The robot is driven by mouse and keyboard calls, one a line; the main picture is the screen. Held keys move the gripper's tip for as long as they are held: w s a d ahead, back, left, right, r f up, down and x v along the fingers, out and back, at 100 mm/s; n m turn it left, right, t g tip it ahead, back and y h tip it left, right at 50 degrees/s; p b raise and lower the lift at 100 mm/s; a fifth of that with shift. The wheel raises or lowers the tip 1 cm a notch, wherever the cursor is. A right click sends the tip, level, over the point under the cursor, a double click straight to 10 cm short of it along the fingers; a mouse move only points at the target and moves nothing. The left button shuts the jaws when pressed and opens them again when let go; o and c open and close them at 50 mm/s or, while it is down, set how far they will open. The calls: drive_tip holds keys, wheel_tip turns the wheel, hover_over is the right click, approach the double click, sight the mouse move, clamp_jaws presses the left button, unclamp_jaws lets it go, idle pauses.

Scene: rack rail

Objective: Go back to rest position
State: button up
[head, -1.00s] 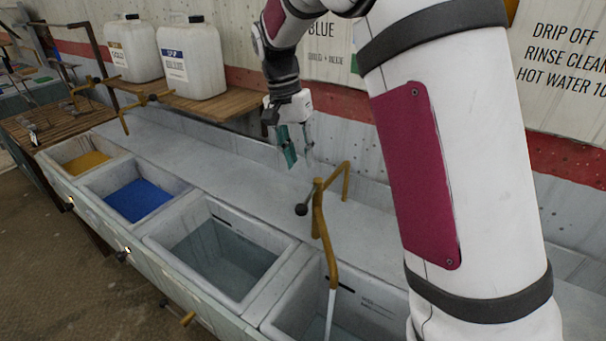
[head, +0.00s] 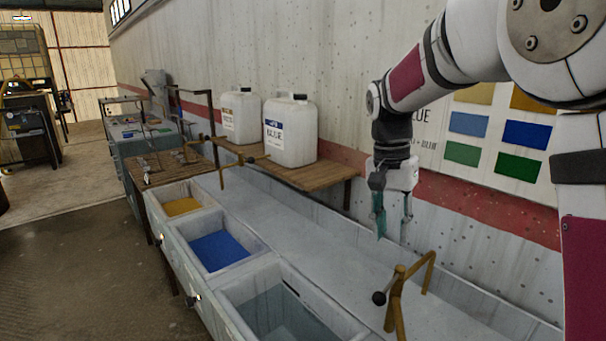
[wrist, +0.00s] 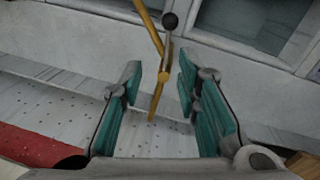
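My gripper (head: 393,217) hangs from my arm above the back ledge of the long grey trough, near the wall, with its fingers pointing down. In the wrist view my gripper (wrist: 158,90) has its two teal finger pads wide apart. Nothing is held between them. The brass tap (head: 405,290) with a black ball lever stands on the trough to the right of and below the gripper. The tap also shows beyond the fingertips in the wrist view (wrist: 160,85), apart from them.
The trough has a yellow basin (head: 182,207), a blue basin (head: 219,251) and a clear-water basin (head: 285,313). Two white canisters (head: 292,131) stand on a wooden shelf (head: 327,175) left of my gripper. The wall (head: 350,80) runs close behind. Open floor (head: 70,255) lies at left.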

drive_tip(key=s+r+n+t+y, duration=0.1)
drive_tip(key=s+r+n+t, duration=0.15)
drive_tip(key=s, duration=0.45)
drive_tip(key=s+r+n+t, duration=0.1)
drive_tip(key=s+r+n, duration=0.15)
drive_tip(key=s, duration=0.45)
drive_tip(key=s+f+n+t, duration=0.2)
drive_tip(key=s, duration=1)
drive_tip(key=shift+a+f+n, duration=0.15)
drive_tip(key=shift+f+n, duration=0.05)
drive_tip(key=shift+n, duration=0.2)
idle(5.0)
